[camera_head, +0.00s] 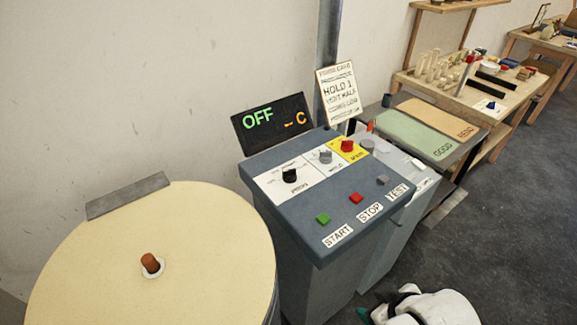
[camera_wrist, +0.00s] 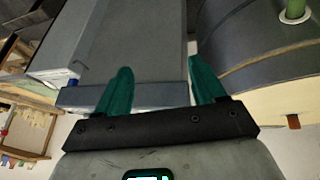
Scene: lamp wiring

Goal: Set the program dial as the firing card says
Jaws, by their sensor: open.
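The program dial (camera_head: 289,175) is a black knob on a white plate marked PROG, at the left of the grey control console (camera_head: 310,215). I cannot read its setting. The firing card (camera_head: 337,96) stands behind the console; its large lines look like "HOLD 1" and "VENT HALF", and the smaller lines are too blurred to read. My gripper, with green fingers, is open and empty in the wrist view (camera_wrist: 158,88), apart from the dial. In the head view only my white arm shows, at the bottom.
A grey knob (camera_head: 325,156) and a red knob (camera_head: 347,146) sit right of the dial. Green START (camera_head: 322,218), red STOP (camera_head: 356,198) and grey TEST (camera_head: 382,180) buttons line the front. A round cream-topped kiln (camera_head: 150,230) stands left.

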